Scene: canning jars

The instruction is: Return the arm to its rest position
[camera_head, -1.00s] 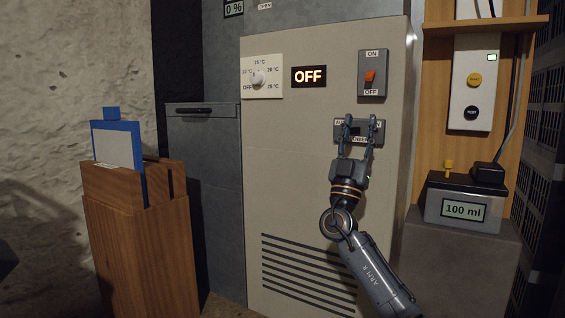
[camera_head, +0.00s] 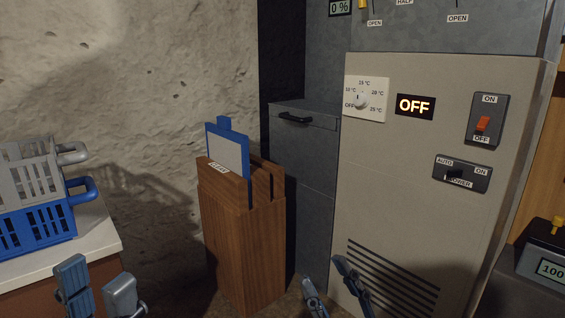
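My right gripper (camera_head: 324,272) is at the bottom edge, in front of the lower part of the beige cabinet (camera_head: 415,225). Its two fingers point up, apart, with nothing between them; the rest of the arm is out of view. My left gripper (camera_head: 98,288) is at the bottom left, in front of the white-topped table (camera_head: 95,232). Its fingers are also apart and empty. The power switch (camera_head: 462,174) on the cabinet, marked AUTO and ON, is clear of both grippers.
A wooden stand (camera_head: 240,235) holds a blue-framed card (camera_head: 228,152) left of the cabinet. Grey and blue baskets (camera_head: 35,225) sit on the table. The lit display (camera_head: 415,106) reads OFF; a red rocker switch (camera_head: 483,124) and temperature dial (camera_head: 362,99) are nearby.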

